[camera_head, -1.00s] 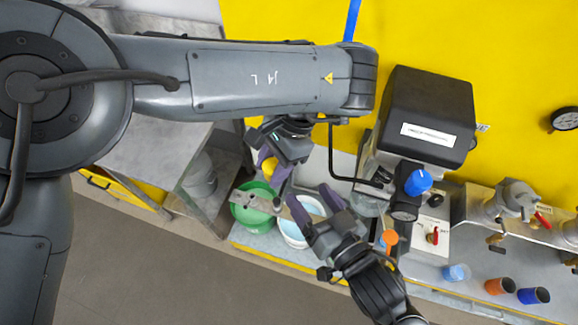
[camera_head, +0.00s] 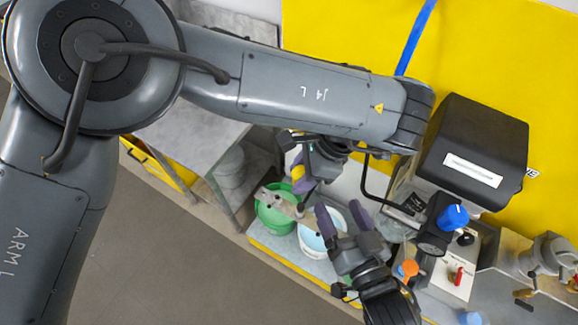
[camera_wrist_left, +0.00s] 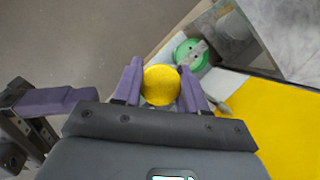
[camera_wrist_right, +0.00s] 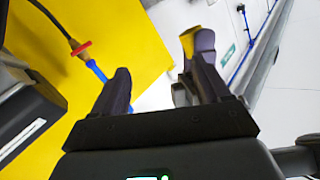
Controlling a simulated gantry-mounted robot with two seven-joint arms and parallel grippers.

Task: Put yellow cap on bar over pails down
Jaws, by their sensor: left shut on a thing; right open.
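The yellow cap (camera_head: 298,171) is held between the purple fingers of my left gripper (camera_head: 304,178). Its round face shows between those fingers in the left wrist view (camera_wrist_left: 161,86). A grey metal bar (camera_head: 282,203) lies across the green pail (camera_head: 267,219) and reaches toward the white pail (camera_head: 310,250). In the head view the cap appears just above the bar in the picture; the height between them is hard to tell. My right gripper (camera_head: 343,214) is open and empty, over the white pail's edge. The left gripper's finger shows beyond it in the right wrist view (camera_wrist_right: 204,42).
A dark-topped machine (camera_head: 470,150) with a blue knob (camera_head: 453,217) stands right of the pails. An orange knob (camera_head: 408,268) is below it. A grey table (camera_head: 190,140) stands at left, and a yellow panel (camera_head: 350,40) is behind.

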